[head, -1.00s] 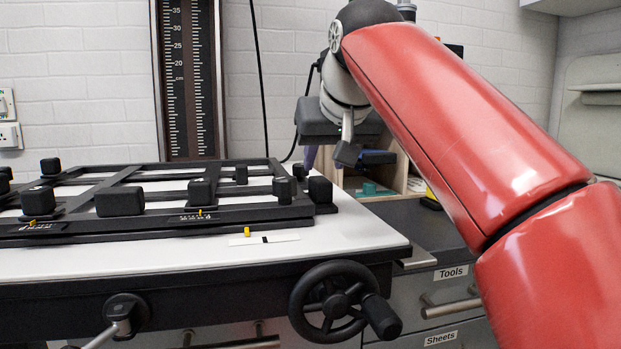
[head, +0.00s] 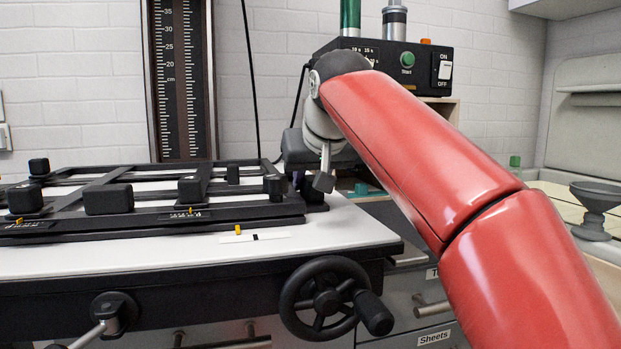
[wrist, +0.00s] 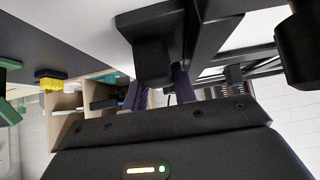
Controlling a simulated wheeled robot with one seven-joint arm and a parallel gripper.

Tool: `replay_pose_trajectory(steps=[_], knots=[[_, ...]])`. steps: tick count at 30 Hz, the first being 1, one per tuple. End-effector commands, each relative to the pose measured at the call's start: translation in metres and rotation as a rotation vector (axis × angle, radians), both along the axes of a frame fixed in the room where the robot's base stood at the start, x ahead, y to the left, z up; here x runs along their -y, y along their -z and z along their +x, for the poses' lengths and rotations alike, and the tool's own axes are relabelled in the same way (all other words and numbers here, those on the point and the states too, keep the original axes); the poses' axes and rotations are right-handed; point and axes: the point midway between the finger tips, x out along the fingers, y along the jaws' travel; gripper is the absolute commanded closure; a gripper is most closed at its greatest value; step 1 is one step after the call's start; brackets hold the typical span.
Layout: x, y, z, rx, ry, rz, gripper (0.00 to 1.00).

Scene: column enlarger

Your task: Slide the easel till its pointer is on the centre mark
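The easel (head: 150,221) is a flat black frame with several black blocks, lying on the white baseboard (head: 345,233). Its small yellow pointer (head: 238,229) is at the front edge. The centre mark (head: 255,237) is a short black line on a pale strip. The pointer stands a little left of it. My gripper (head: 310,186) is low at the easel's right end, mostly hidden behind an arm part. In the wrist view a black block (wrist: 155,45) of the easel is close by purple fingers (wrist: 158,92). I cannot tell if they touch or grip it.
A handwheel (head: 325,298) and a clamp lever (head: 112,315) are on the table's front. A dark scale column (head: 182,80) stands behind the easel. A black timer box (head: 420,68) and an open wooden cubby (wrist: 75,100) are beyond my arm.

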Motion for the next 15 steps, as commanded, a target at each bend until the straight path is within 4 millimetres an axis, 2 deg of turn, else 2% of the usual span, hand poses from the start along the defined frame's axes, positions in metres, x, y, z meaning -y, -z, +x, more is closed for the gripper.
replay_pose_trajectory(steps=[6, 12, 15], knots=[[0.001, 0.000, 0.000, 0.000, 0.002, -0.001, 1.00], [0.021, -0.001, 0.006, -0.001, 0.004, -0.003, 1.00], [0.023, 0.000, 0.007, 0.000, 0.004, -0.003, 1.00]])
